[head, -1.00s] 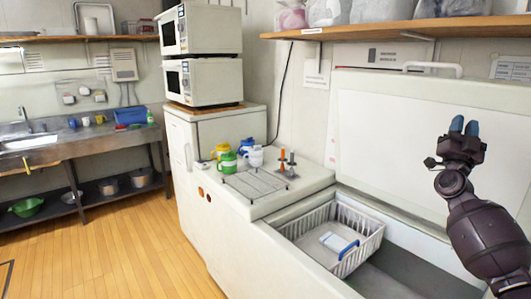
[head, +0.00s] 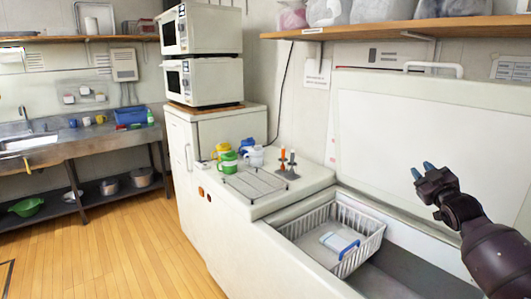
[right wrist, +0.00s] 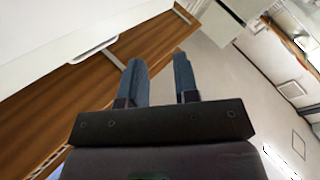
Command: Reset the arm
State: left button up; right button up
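My right gripper (head: 422,172) is raised in front of the freezer's open white lid, at the right of the head view. Its two blue fingers point up and to the left. In the right wrist view the fingers (right wrist: 160,82) stand apart with nothing between them, so it is open and empty. My right arm comes in from the lower right edge. My left gripper is not in view.
A white wire basket (head: 372,238) holding a blue-and-white item sits in the open freezer. Several cups, including a green one (head: 228,162), and a rack stand on the counter. A wooden shelf (head: 400,29) runs above. A sink (head: 28,143) is at the far left.

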jog(key=d+f+g+h, duration=0.2)
jog(key=d+f+h, duration=0.1)
jog(key=d+h, duration=0.1)
jog(key=s+a+f+g+y, duration=0.1)
jog(key=s+a+f, duration=0.2)
jog(key=s+f, duration=0.3)
jog(key=s+a+f+m+g+y, duration=0.1)
jog(key=s+a+f, duration=0.2)
jog(key=f, duration=0.6)
jog(key=s+a+f+g, duration=0.1)
jog(key=s+a+f, duration=0.2)
jog(key=s+f, duration=0.3)
jog(key=s+a+f+m+g, duration=0.1)
jog(key=s+a+f, duration=0.2)
jog(key=s, duration=0.6)
jog(key=s+a+f+m+g, duration=0.1)
jog(key=s+a+f, duration=0.3)
jog(key=s, duration=0.6)
jog(key=s+a+f+m+g, duration=0.1)
jog(key=s+a+f+m, duration=0.2)
jog(key=s+f, duration=0.4)
jog(key=s+a, duration=0.1)
jog(key=s, duration=0.2)
jog(key=shift+s+a+g+y, duration=0.15)
jog(key=shift+a+g+y, duration=0.15)
jog(key=shift+y, duration=0.1)
